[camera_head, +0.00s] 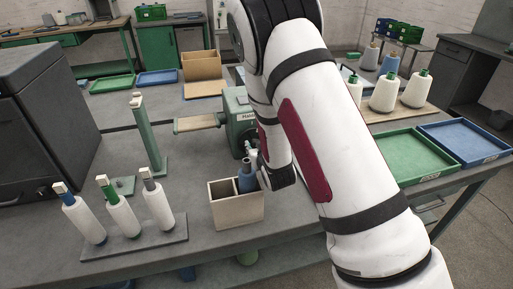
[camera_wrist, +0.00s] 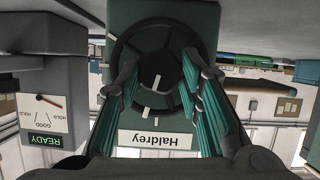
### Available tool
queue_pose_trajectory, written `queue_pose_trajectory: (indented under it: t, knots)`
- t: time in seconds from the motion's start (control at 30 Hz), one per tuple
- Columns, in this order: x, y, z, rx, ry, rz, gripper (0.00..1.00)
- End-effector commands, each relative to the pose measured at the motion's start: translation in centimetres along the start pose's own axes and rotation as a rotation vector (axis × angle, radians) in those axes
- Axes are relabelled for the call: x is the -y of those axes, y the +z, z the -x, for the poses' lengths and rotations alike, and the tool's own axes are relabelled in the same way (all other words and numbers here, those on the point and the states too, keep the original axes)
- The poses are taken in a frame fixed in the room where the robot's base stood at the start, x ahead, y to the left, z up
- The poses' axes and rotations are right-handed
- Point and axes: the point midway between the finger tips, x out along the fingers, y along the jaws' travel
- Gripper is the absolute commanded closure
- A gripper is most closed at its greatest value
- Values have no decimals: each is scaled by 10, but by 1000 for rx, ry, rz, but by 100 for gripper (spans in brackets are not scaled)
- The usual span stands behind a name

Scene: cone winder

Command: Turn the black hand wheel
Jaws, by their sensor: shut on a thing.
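The black hand wheel (camera_wrist: 152,44) is on the face of the green machine (camera_wrist: 205,18) in the wrist view, with pale marks on its rim and hub. The machine bears a "Haldrey" label (camera_wrist: 155,139), seen upside down. My gripper (camera_wrist: 160,66) has its teal-padded fingers on either side of the wheel's middle and is shut on the wheel; the exact contact is hard to see. In the head view the green machine (camera_head: 236,105) stands on the bench beside my arm, which hides most of the wheel.
A dial with a READY sign (camera_wrist: 43,140) is beside the machine. A wooden two-part box (camera_head: 236,211) stands in front of it. A rack with several cones (camera_head: 123,217) is at left; green (camera_head: 417,155) and blue (camera_head: 464,141) trays are at right.

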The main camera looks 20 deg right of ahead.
Motion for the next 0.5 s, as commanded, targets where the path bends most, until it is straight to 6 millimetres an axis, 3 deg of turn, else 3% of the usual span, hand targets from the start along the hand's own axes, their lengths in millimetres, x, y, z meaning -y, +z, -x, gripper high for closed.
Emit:
queue_pose_trajectory:
  t: [0.07,0.1,0.17,0.5]
  knots:
    - [0,0,0,-1,0,0,95]
    - [0,0,0,-1,0,-1,60]
    - [0,0,0,-1,0,-1,47]
    - [0,-2,0,-1,0,-1,47]
